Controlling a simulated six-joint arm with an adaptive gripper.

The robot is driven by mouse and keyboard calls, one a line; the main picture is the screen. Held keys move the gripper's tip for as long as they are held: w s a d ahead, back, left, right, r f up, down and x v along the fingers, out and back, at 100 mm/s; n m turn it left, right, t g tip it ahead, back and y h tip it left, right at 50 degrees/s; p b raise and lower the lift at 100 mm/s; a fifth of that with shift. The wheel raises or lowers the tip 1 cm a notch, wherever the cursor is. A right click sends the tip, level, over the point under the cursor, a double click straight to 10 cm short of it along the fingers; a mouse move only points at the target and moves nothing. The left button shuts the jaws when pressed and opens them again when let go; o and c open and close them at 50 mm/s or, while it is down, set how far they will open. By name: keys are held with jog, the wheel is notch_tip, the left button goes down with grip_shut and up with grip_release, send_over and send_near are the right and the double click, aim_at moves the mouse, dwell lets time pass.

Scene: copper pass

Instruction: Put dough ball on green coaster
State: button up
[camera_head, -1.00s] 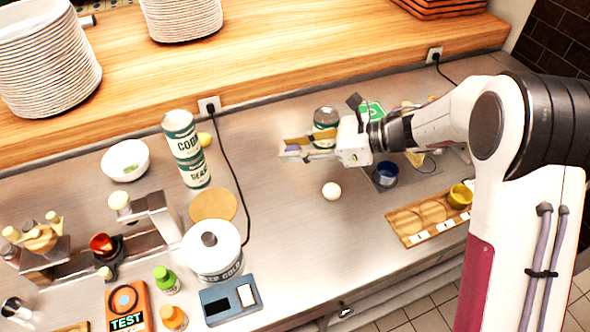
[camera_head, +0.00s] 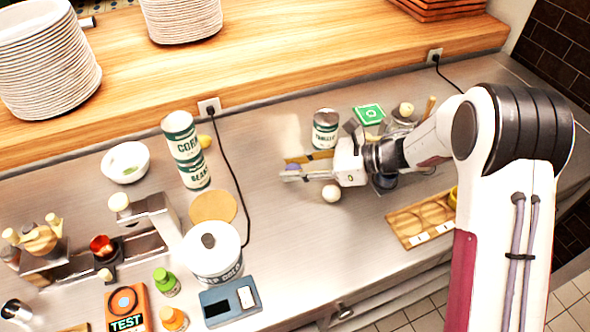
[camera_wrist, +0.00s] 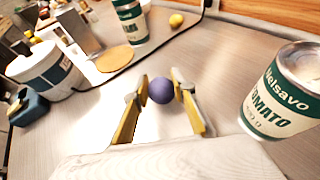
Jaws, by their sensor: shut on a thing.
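My gripper (camera_head: 292,168) is shut on a small purple ball (camera_wrist: 161,90), held between the yellow-lined fingertips in the wrist view.
A tomato can (camera_head: 325,130) stands just behind my gripper and close on the right in the wrist view. A wooden tray (camera_head: 405,232) with round hollows lies to the front right. Stacked cans (camera_head: 187,150) and a black cord stand left.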

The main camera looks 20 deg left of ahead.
jog(key=shift+f, duration=0.65)
jog(key=shift+f, duration=0.15)
jog(key=o, duration=1)
jog(key=shift+r, duration=0.2)
jog(key=v, duration=1.2)
jog(key=shift+r, duration=0.1)
jog(key=shift+o, duration=0.7)
